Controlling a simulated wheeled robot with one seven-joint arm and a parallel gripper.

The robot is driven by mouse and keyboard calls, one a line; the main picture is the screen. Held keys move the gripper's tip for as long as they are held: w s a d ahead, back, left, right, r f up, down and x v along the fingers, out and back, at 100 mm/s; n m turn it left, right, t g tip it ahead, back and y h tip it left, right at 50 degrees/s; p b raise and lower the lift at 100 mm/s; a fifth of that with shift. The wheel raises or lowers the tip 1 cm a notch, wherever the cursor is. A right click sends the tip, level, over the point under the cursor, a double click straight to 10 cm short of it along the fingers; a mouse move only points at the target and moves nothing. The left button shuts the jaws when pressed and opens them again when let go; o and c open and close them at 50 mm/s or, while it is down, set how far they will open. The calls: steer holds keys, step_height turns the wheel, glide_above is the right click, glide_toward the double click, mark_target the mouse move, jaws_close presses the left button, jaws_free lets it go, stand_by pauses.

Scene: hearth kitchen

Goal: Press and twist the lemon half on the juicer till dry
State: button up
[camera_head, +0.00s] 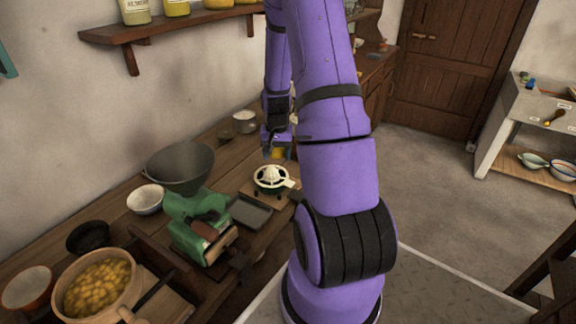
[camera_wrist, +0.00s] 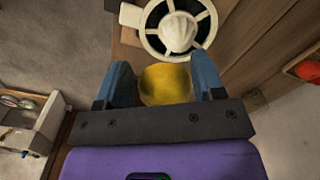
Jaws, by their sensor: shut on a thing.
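My gripper (camera_wrist: 165,88) is shut on the yellow lemon half (camera_wrist: 166,84), which sits between the two blue fingers in the wrist view. In the head view the lemon half (camera_head: 277,154) shows as a small yellow patch at my gripper (camera_head: 277,150), partly hidden by the fingers. The juicer (camera_wrist: 158,30), pale with a ribbed cone and slotted rim, lies just beyond the fingertips in the wrist view. In the head view the juicer (camera_head: 271,179) stands on the wooden counter, and the lemon half is above and behind it, apart from the cone.
A dark tray (camera_head: 249,212) and a green grinder-like machine (camera_head: 200,225) with a grey bowl on top stand left of the juicer. A white bowl (camera_head: 146,199) and a pot of yellow pieces (camera_head: 97,287) are further left.

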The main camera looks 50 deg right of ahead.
steer(key=shift+w+a+f, duration=0.25)
steer(key=shift+a+f, duration=0.05)
steer(key=shift+f, duration=0.45)
steer(key=shift+w+a+f, duration=0.3)
steer(key=shift+a+f, duration=0.05)
steer(key=shift+f, duration=0.35)
steer(key=shift+w+a+f, duration=0.25)
steer(key=shift+a+f, duration=0.05)
steer(key=shift+f, duration=0.45)
steer(key=shift+f, duration=0.4)
steer(key=shift+n, duration=0.3)
